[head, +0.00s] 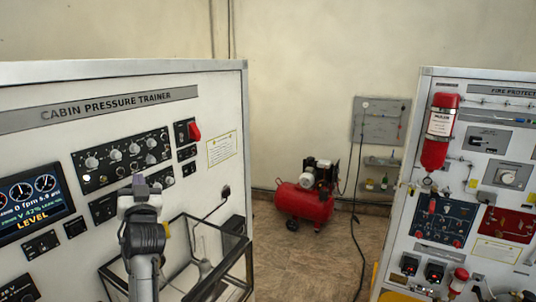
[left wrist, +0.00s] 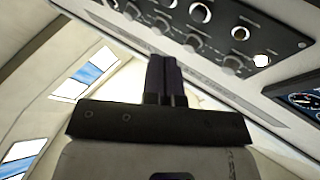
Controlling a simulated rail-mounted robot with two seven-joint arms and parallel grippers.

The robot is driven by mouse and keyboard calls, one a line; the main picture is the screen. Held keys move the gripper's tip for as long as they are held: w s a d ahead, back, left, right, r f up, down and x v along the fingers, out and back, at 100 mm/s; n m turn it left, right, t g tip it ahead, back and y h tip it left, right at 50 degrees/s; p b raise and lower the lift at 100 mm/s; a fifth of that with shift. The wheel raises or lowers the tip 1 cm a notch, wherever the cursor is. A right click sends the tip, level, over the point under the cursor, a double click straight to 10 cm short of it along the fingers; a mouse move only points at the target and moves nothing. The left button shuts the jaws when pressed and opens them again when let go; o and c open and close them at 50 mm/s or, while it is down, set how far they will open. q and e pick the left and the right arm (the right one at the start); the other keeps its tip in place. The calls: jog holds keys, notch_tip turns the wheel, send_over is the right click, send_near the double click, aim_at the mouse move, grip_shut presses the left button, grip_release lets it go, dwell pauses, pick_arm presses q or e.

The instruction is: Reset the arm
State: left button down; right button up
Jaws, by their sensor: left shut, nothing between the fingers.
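My left gripper (head: 139,181) is raised in front of the cabin pressure trainer panel (head: 215,110), below its row of knobs. In the left wrist view its two dark fingers (left wrist: 165,75) are together, with nothing between them. The knob panel (head: 122,160) shows behind the gripper in the head view and across the top of the left wrist view (left wrist: 205,25). I cannot tell how far the fingertips are from the panel. My right gripper is not in view.
A glass-walled box (head: 235,250) juts from the trainer at lower right of my left arm. The fire protection trainer (head: 480,180) stands at right. A red compressor (head: 303,202) sits on the floor between them, with open floor (head: 290,265) in front.

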pick_arm(q)
jog(key=s+d+f+n+g+h, duration=0.1)
jog(key=s+d+g+h, duration=0.15)
jog(key=s, duration=0.35)
jog(key=s+d+f+g+h, duration=0.1)
jog(key=s+d+g+h, duration=0.1)
jog(key=s+h, duration=0.25)
jog(key=s+d+f+m+g+h+p, duration=0.25)
jog(key=s+d+f, duration=0.25)
jog(key=s+f, duration=0.35)
jog(key=s+d+f+m+g+h+p, duration=0.1)
jog(key=s+d+f+m+h+p, duration=0.15)
jog(key=s+d+f, duration=0.4)
jog(key=s+f+g+p, duration=0.1)
jog(key=s+f+g, duration=0.3)
jog(key=s+f, duration=0.6)
jog(key=s+f+m+g+p, duration=0.1)
jog(key=s+f+g+p, duration=0.1)
jog(key=s+f, duration=0.9)
jog(key=s+g, duration=0.1)
jog(key=s, duration=0.3)
jog(key=shift+s+f+g, duration=0.2)
jog(key=shift+s+g, duration=0.2)
jog(key=shift+d, duration=0.1)
